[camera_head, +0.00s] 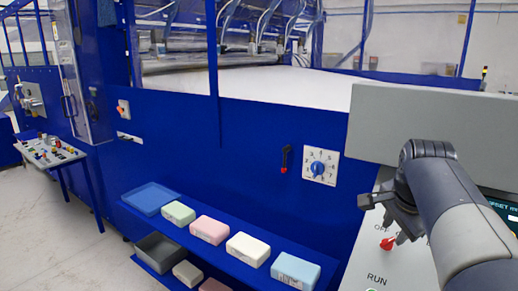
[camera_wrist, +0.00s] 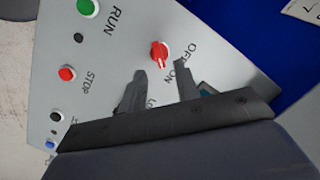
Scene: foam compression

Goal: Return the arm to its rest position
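My gripper (camera_head: 374,208) is over the grey control panel at the right of the head view, with my arm reaching in from the lower right. In the wrist view my gripper (camera_wrist: 161,67) has its two dark fingers apart, with nothing between them. A red rotary knob (camera_wrist: 159,52) with OFF and ON labels is just beyond the fingertips, and I see no clear contact. The knob also shows in the head view (camera_head: 387,243), below the gripper.
The panel carries a green RUN button (camera_wrist: 88,7) and a red STOP button (camera_wrist: 67,73). A grey box (camera_head: 420,122) stands close behind my gripper. A blue dial (camera_head: 319,168) is on the blue wall. Foam blocks (camera_head: 248,249) and a blue tray (camera_head: 151,197) sit on a low shelf.

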